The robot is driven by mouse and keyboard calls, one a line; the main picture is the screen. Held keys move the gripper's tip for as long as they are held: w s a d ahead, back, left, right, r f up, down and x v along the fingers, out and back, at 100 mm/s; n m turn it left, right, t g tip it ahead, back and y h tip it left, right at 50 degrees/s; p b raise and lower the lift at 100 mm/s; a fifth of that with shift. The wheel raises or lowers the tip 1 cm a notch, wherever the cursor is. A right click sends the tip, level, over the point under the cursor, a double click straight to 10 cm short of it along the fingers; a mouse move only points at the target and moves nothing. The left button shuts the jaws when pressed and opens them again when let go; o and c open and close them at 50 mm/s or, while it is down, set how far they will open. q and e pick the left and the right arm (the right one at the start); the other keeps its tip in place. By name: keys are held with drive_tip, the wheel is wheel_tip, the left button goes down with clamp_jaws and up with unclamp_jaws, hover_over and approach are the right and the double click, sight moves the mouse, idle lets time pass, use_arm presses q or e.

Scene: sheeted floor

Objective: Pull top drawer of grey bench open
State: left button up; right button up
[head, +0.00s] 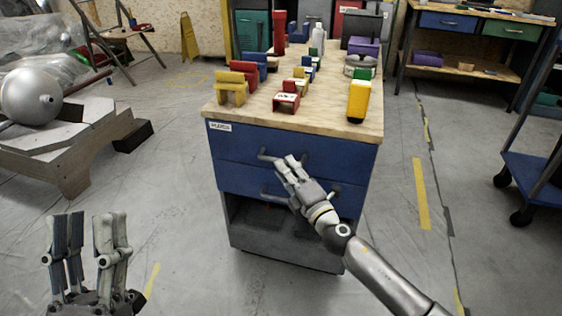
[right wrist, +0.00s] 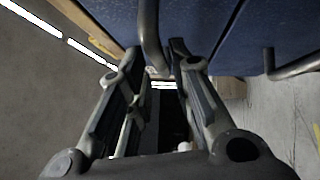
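The grey bench (head: 286,246) has a wooden top and two blue drawers, both looking shut. The top drawer (head: 235,143) carries a grey bar handle (head: 266,156), partly hidden behind my right gripper (head: 291,163). In the right wrist view the handle (right wrist: 150,35) reaches down between the two fingertips of my right gripper (right wrist: 158,68). The fingers are apart, with a gap beside the bar; I cannot tell whether either touches it. The lower drawer's handle (head: 268,194) is just below the gripper. My left gripper (head: 88,235) is open and empty over the floor at lower left.
Red, yellow, blue and green clamp-like objects (head: 287,97) stand on the bench top. A wooden platform (head: 75,150) with a metal sphere is at left. A blue cart (head: 535,175) stands at right. The floor in front of and beside the bench is clear.

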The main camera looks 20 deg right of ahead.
drive_tip(key=shift+x, duration=1.85)
clamp_jaws()
